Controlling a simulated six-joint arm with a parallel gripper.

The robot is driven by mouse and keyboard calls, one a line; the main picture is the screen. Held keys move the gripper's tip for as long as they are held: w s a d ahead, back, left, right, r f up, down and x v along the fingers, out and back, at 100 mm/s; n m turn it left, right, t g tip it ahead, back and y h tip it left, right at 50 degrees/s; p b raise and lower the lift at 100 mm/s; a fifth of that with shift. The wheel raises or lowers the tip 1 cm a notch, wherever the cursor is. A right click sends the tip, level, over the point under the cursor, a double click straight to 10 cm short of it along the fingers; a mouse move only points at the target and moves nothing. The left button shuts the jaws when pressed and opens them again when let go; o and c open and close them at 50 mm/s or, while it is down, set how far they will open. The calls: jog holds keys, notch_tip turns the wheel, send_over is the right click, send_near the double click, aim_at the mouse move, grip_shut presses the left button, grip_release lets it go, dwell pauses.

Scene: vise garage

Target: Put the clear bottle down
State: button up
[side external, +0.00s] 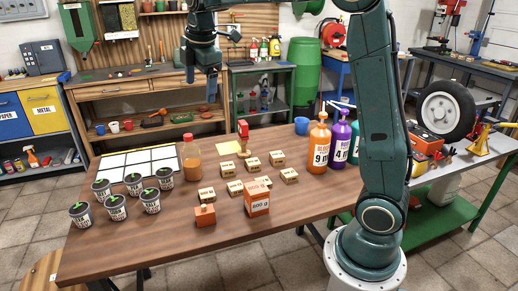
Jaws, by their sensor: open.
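The clear bottle (191,160) stands upright on the wooden table (235,232). My gripper (201,88) points down and is open. It appears in the picture above and slightly right of the bottle, clearly apart from it. Nothing shows between its fingers.
Several small cartons (254,164) and a larger orange-and-white box (257,197) stand right of the bottle. A red-handled stamp (243,135) is behind them. Several potted seedlings (116,207) stand left. Orange (319,146) and purple (340,138) bottles stand near my arm.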

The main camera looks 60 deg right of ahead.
jog(key=s+a+m+t, duration=0.1)
jog(key=s+a+m, duration=0.2)
jog(key=s, duration=0.5)
jog(key=s+a+m+t, duration=0.1)
jog(key=s+a+m, duration=0.25)
jog(key=s, duration=0.35)
jog(key=s+a+f+m+y, duration=0.1)
jog(key=s+f+m, duration=0.2)
jog(key=s, duration=0.3)
jog(key=s+a+f+m+t, duration=0.1)
jog(key=s+a+f+m, duration=0.1)
jog(key=s, duration=0.5)
jog(key=shift+a+f+m+y, duration=0.2)
jog(key=shift+f+m+y, duration=0.25)
jog(key=shift+m, duration=0.4)
